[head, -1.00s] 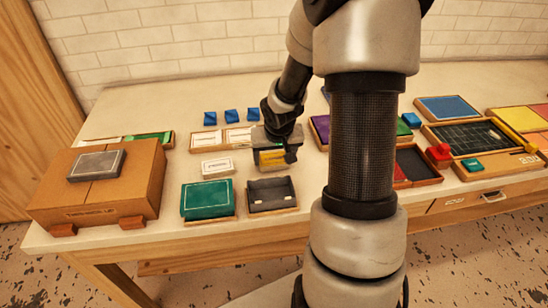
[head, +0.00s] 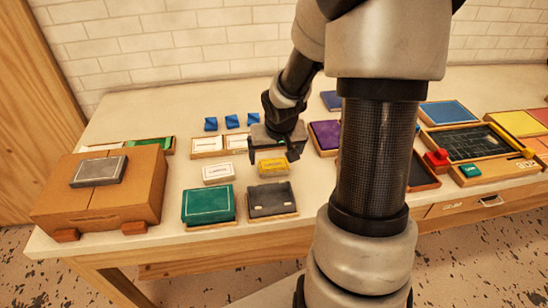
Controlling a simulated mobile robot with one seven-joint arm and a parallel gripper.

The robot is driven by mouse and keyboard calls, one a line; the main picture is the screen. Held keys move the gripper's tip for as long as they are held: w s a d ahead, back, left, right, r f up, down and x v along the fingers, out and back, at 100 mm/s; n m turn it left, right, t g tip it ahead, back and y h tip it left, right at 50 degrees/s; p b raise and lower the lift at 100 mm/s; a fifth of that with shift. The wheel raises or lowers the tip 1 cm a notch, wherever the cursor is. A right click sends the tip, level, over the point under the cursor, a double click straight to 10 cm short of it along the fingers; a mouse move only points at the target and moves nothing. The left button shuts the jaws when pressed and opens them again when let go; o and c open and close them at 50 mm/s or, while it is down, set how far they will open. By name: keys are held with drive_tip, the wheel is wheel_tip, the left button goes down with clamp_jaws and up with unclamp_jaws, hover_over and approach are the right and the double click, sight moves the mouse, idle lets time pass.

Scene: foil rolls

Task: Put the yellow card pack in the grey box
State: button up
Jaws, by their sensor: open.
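The yellow card pack (head: 273,167), with a pale label, lies on the table just behind the grey box. It looks flat and outside the box. The grey box (head: 270,201) is dark grey on a wooden base, with two small light marks near its front. My gripper (head: 272,155) is open, its fingers pointing down and spread to either side above the pack's back edge. I cannot tell whether the fingers touch the pack. The gripper's body hides the table right behind the pack.
A green box (head: 208,204) stands left of the grey box, with a white card pack (head: 218,173) behind it. A cardboard box (head: 98,190) with a grey block on top is at far left. Small blue pieces (head: 232,121) stand behind. My arm hides part of the table's right side.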

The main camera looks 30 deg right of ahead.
drive_tip(key=p+v, duration=0.2)
drive_tip(key=v, duration=0.5)
drive_tip(key=shift+r, duration=0.15)
drive_tip(key=shift+a, duration=0.1)
